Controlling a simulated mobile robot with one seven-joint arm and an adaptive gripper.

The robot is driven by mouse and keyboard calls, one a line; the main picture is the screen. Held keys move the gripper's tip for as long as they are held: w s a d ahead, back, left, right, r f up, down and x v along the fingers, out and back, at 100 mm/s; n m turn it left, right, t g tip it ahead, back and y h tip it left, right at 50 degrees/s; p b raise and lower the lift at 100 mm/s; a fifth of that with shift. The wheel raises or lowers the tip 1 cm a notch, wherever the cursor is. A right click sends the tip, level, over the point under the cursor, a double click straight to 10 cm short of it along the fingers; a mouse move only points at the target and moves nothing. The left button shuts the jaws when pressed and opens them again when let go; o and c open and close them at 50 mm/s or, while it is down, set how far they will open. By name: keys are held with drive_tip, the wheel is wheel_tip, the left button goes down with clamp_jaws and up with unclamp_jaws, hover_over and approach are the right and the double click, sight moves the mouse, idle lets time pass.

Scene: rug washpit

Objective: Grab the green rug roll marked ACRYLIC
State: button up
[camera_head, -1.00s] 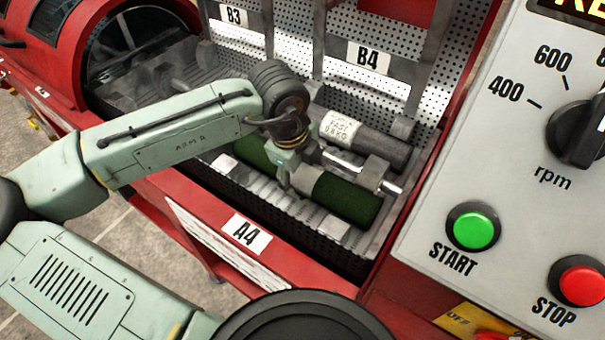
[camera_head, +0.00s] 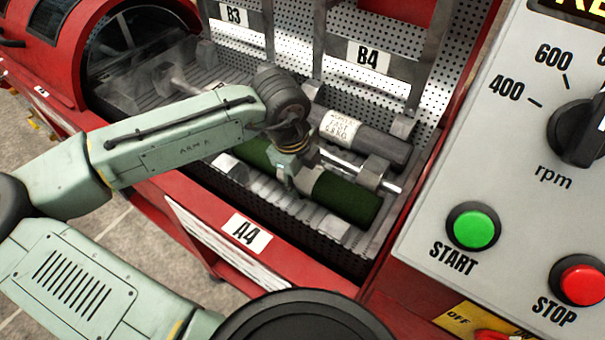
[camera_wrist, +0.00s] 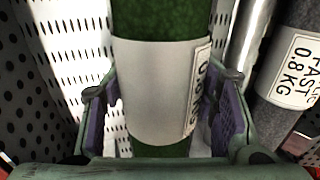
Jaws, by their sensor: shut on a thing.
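The green rug roll (camera_head: 345,197) lies in the bay marked A4 (camera_head: 246,233), along the front of the red machine. My gripper (camera_head: 294,180) is over the middle of the roll, with green showing on both sides. In the wrist view the roll (camera_wrist: 165,18) has a pale band (camera_wrist: 155,90) around it and runs between the fingers of my gripper (camera_wrist: 164,88), which is shut on it at the band. A label (camera_wrist: 199,85) on the band is turned edge-on, so its words cannot be read. The roll appears to rest in the bay.
A grey roll (camera_head: 378,143) with a white label lies just behind, beside a shiny metal bar (camera_head: 345,164). Perforated walls and B3 (camera_head: 233,16) and B4 (camera_head: 369,57) plates stand behind. A control panel (camera_head: 520,180) with knob and buttons bounds the right.

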drive_tip(key=c, duration=0.5)
